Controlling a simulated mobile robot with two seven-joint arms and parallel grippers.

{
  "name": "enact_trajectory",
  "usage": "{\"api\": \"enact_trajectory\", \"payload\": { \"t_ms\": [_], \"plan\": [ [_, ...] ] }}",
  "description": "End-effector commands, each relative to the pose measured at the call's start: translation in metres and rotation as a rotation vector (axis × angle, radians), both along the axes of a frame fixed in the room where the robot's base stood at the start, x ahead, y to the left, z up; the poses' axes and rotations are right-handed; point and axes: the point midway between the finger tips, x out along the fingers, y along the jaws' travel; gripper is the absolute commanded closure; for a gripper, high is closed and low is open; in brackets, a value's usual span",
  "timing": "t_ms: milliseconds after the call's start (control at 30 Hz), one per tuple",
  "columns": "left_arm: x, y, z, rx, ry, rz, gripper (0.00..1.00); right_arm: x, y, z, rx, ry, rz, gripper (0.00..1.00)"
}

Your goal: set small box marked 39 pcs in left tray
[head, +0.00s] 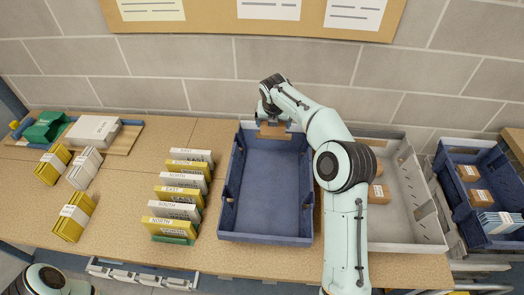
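The left tray is a blue, open tray (266,205) in the middle of the table, and its floor looks bare. My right arm reaches across from the lower right, with the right gripper (271,122) at the back end of this tray. A small brown box (268,132) is at its fingertips, and the gripper appears shut on it. The box's marking cannot be read, and I cannot tell whether the box touches the tray. My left arm shows only at the bottom left corner; its gripper is out of view.
A grey tray (417,235) to the right holds brown boxes (379,194), partly hidden by my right arm. A blue crate (441,165) with boxes is at the far right. A row of yellow and white packs (178,193) stands left of the blue tray. A wall rises behind.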

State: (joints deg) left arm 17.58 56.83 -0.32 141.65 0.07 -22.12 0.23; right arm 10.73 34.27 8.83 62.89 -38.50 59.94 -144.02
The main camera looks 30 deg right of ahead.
Motion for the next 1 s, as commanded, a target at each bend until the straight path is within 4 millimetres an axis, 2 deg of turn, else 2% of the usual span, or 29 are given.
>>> {"api": "enact_trajectory", "payload": {
  "t_ms": [167,500,633,733,1000],
  "plan": [
    [-0.009,0.0,-0.006,0.0,0.011,0.0,0.22,-0.003,0.0,-0.016,0.0,0.005,-0.001,0.37],
    [-0.036,0.0,-0.029,0.0,0.041,0.0,0.22,-0.004,0.0,-0.107,0.0,0.009,0.0,0.37],
    [-0.04,0.0,-0.035,-0.001,0.047,0.0,0.22,-0.004,0.0,-0.136,0.0,0.006,0.0,0.37],
    [-0.042,0.0,-0.037,0.0,0.049,0.0,0.22,-0.003,0.0,-0.151,-0.001,0.004,0.0,0.37],
    [-0.044,0.0,-0.04,0.0,0.05,0.0,0.22,-0.002,-0.001,-0.17,0.0,0.002,-0.002,0.37]
  ]
}}
